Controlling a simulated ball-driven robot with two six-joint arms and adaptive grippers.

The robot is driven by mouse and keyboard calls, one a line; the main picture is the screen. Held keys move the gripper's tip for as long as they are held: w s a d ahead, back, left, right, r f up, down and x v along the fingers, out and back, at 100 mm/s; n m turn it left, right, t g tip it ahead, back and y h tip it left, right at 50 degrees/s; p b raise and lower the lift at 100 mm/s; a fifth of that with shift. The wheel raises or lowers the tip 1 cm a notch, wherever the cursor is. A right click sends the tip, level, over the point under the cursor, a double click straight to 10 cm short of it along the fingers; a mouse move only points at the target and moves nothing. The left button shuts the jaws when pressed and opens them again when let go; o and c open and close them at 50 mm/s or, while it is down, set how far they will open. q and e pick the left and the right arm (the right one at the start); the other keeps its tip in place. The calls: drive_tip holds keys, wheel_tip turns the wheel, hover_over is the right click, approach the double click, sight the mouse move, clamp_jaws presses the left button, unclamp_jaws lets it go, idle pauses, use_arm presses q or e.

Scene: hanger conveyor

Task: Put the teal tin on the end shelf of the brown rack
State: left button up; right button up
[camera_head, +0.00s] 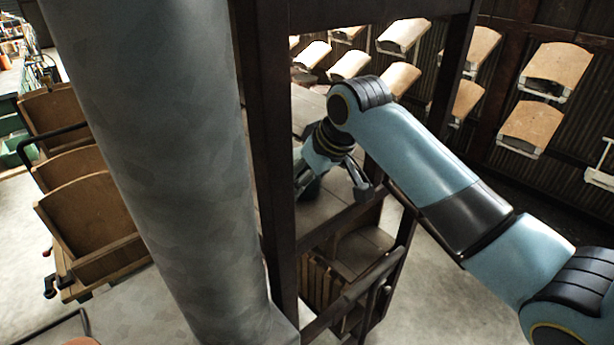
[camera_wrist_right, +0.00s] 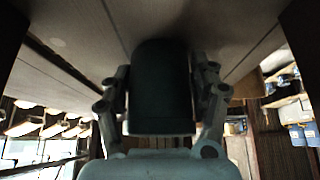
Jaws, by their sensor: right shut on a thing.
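The brown rack (camera_head: 265,130) is a dark-framed stand of shelves in the middle of the head view, partly hidden by a thick grey column. My right arm reaches over from the right, and its gripper (camera_wrist_right: 161,78) is inside the upper part of the rack. In the right wrist view the gripper's fingers close on both sides of the tin (camera_wrist_right: 160,95), which looks very dark there. The tin's far end is close to a planked surface; I cannot tell whether they touch. In the head view a dark teal patch of the tin (camera_head: 308,187) shows beside the frame. My left gripper is not seen.
The grey column (camera_head: 160,150) blocks much of the left side. Rack posts and rails stand close around my right arm. A cart with wooden bins (camera_head: 90,220) stands at the left. Several wooden panels (camera_head: 555,65) hang at the back right. Concrete floor is open at lower right.

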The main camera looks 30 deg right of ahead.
drive_tip(key=o, duration=1.5)
drive_tip(key=shift+f, duration=0.1)
drive_tip(key=shift+c, duration=0.2)
drive_tip(key=b+v, duration=0.1)
drive_tip(key=v, duration=1.1)
